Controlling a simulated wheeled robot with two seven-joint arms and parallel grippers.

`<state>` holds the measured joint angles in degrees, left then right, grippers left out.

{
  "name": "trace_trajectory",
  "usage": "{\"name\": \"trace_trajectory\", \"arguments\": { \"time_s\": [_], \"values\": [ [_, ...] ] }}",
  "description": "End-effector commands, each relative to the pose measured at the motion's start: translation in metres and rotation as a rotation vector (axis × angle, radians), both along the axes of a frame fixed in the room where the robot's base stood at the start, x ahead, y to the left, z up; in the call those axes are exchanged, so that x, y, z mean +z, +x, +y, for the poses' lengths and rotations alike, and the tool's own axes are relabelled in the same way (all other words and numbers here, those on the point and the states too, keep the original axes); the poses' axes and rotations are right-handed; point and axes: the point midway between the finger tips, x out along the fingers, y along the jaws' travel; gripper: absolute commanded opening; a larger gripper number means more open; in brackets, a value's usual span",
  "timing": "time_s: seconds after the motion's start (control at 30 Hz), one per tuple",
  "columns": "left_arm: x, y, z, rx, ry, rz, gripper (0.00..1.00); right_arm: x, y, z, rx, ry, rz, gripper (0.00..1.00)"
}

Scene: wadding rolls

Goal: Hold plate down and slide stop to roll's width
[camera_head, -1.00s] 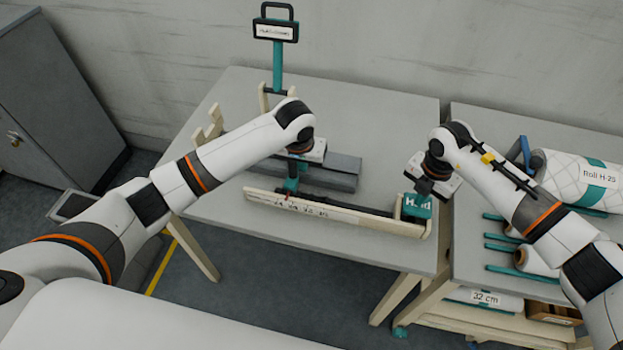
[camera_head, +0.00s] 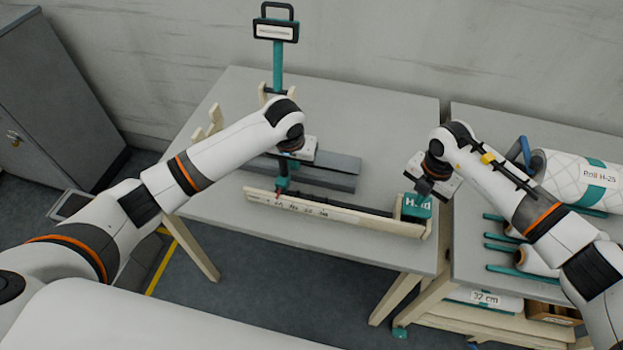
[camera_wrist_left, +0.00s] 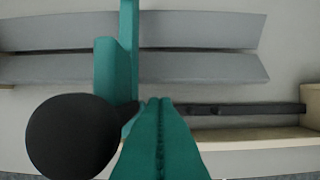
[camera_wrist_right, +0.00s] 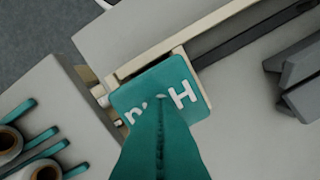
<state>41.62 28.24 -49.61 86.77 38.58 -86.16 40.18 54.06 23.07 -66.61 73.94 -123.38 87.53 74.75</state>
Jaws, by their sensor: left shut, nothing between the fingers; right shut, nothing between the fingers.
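The teal plate marked "Hold" (camera_head: 417,206) sits at the right end of the pale ruled rail (camera_head: 330,211). It also shows in the right wrist view (camera_wrist_right: 180,85). My right gripper (camera_wrist_right: 158,100) is shut and empty, its fingertips over the plate and seemingly on it. The teal stop (camera_wrist_left: 118,65) with a black round knob (camera_wrist_left: 72,135) stands near the rail's left end. My left gripper (camera_wrist_left: 160,102) is shut and empty, its fingertips right beside the stop; contact looks likely. A white quilted roll labelled "Roll H-25" (camera_head: 575,180) lies on the right table.
Grey bars (camera_head: 325,172) lie behind the rail. A teal post with a black-framed sign (camera_head: 276,30) stands at the back. Pale notched supports (camera_head: 208,125) are at the left. Teal rods (camera_head: 505,248) and smaller rolls are on the right table.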

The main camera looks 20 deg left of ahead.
Motion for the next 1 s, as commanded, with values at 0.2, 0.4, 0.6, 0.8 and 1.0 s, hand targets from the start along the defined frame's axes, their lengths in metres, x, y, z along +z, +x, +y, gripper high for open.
{"name": "trace_trajectory", "arguments": {
  "time_s": [0.2, 0.4, 0.6, 0.8, 1.0],
  "values": [
    [0.000, 0.000, -0.009, -0.001, 0.000, 0.000, 0.00, -0.003, -0.002, 0.000, 0.001, 0.000, 0.006, 0.00],
    [0.000, 0.000, -0.020, -0.002, -0.001, 0.000, 0.00, -0.003, -0.002, 0.001, 0.001, 0.000, 0.006, 0.00],
    [0.000, 0.000, -0.025, 0.000, 0.000, -0.001, 0.00, -0.003, -0.002, 0.001, 0.001, 0.000, 0.006, 0.00],
    [0.000, 0.000, -0.025, 0.000, 0.000, 0.000, 0.00, -0.002, -0.002, 0.001, 0.001, 0.000, 0.006, 0.00],
    [0.000, 0.000, -0.025, 0.000, 0.000, 0.000, 0.00, 0.004, -0.001, 0.001, 0.002, 0.000, 0.004, 0.00]
  ]
}}
